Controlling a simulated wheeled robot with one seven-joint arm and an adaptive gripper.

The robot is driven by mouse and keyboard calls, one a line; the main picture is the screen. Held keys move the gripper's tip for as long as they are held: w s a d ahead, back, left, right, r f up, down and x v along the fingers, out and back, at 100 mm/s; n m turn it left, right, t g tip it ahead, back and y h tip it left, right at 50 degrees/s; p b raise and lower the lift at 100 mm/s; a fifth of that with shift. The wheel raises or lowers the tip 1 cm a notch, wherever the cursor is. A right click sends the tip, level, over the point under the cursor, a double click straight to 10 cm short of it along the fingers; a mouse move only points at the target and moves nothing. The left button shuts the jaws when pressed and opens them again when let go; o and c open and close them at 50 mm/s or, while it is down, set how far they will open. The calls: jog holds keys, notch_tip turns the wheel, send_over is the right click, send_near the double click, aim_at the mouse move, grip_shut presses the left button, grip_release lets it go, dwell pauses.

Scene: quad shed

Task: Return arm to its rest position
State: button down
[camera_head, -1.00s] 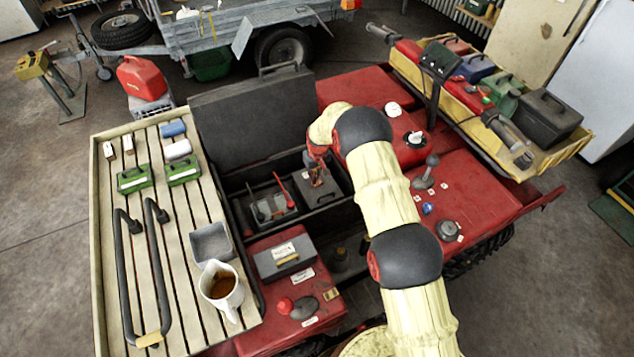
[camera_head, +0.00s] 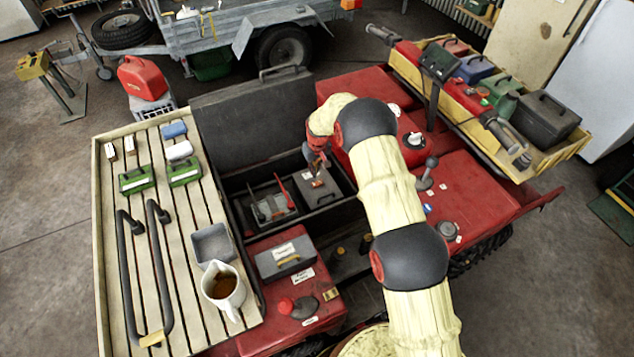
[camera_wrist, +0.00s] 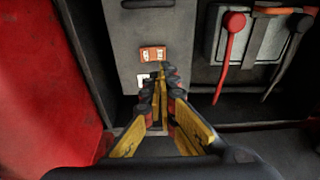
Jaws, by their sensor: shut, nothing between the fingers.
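My arm reaches up over the red quad in the head view. My gripper (camera_head: 318,165) points down at the open black box behind the quad's seat area. In the wrist view my gripper (camera_wrist: 161,90) has its yellow fingers together and empty, over a grey case with an orange label (camera_wrist: 153,54). The grey case also shows in the head view (camera_head: 325,193), just below the fingertips. Whether the fingers touch it I cannot tell.
A slatted rack (camera_head: 185,270) lies left, carrying a jug (camera_head: 221,290). A yellow tray (camera_head: 540,155) of cans stands right.

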jog(key=shift+m+g, duration=0.4)
jog(key=shift+g, duration=0.5)
jog(key=s, duration=0.2)
jog(key=s+d+f, duration=0.1)
jog(key=s, duration=0.1)
jog(key=s+f, duration=0.1)
jog(key=s, duration=0.2)
jog(key=shift+d+f, duration=0.2)
jog(key=shift+f, duration=0.05)
jog(key=shift+s+d+r+g+h, duration=0.15)
jog(key=shift+s+r, duration=0.2)
jog(key=shift+s, duration=0.3)
jog(key=shift+s+d+r+g+h, duration=0.15)
jog(key=shift+s+r, duration=0.15)
jog(key=shift+s, duration=0.3)
jog(key=s+d+r+m+b, duration=0.1)
jog(key=s+d+r, duration=0.3)
jog(key=s+r, duration=0.65)
jog(key=s+d+r+m+b, duration=0.1)
jog(key=s+d+r+b, duration=0.15)
jog(key=s+r, duration=0.8)
jog(key=s+d+r+m+t+b, duration=0.1)
jog(key=s+d+r+t+b, duration=0.1)
jog(key=s+r, duration=0.6)
jog(key=s+d+r+t+b, duration=0.2)
jog(key=s+d+r+t, duration=0.2)
jog(key=s+r, duration=0.4)
jog(key=shift+s+d+m, duration=0.4)
jog(key=shift+s+d, duration=0.15)
jog(key=shift+s, duration=0.1)
